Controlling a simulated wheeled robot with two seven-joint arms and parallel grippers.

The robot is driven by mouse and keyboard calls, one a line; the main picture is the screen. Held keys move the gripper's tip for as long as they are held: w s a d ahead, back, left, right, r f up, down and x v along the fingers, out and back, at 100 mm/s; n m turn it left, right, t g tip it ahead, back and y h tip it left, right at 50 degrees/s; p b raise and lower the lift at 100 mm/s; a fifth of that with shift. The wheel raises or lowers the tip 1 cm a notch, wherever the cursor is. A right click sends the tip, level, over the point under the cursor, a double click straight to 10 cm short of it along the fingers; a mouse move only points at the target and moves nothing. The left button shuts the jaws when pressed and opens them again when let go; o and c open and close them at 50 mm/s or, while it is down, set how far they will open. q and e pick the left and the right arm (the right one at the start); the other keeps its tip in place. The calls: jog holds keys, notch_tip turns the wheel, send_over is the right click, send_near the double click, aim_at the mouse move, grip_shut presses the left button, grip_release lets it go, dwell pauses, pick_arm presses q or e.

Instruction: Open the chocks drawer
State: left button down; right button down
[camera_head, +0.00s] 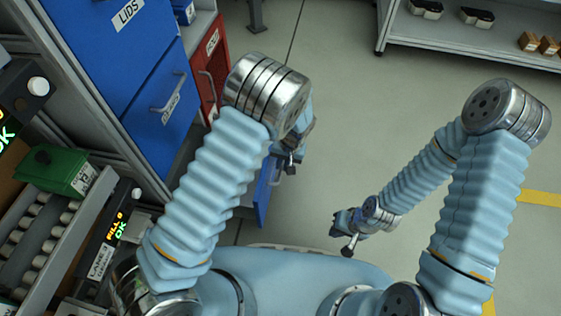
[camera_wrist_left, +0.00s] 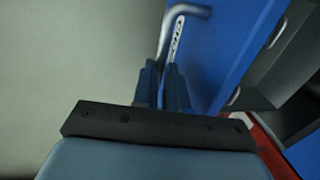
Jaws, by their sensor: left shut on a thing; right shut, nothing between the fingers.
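A blue drawer front (camera_head: 265,192) shows low, partly behind my left arm, and appears to stand out from the cabinet. Its label is too small to read in the head view. In the left wrist view, the blue front (camera_wrist_left: 235,50) carries a metal bar handle (camera_wrist_left: 184,11) and a white label, seen edge-on. My left gripper (camera_head: 290,165) is at this front, its fingers (camera_wrist_left: 163,75) shut on the handle; the exact contact is partly hidden. My right gripper (camera_head: 347,227) is shut and empty, above the floor, away from the cabinet.
The blue cabinet has a LIDS front (camera_head: 105,35) and a lower labelled front with a handle (camera_head: 168,100). A red drawer (camera_head: 212,65) stands beside it. A rack with a green box (camera_head: 57,170) is at left. A shelf (camera_head: 455,38) stands at upper right. The middle floor is clear.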

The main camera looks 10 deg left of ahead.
pick_arm(q)
jog(key=c, duration=1.2)
grip_release()
jog(key=shift+o, duration=0.2)
notch_tip(320, 180, up, 14)
jog(key=d+p, duration=0.2)
jog(key=shift+d+f, duration=0.2)
jog(key=shift+d, duration=0.1)
jog(key=shift+s, duration=0.15)
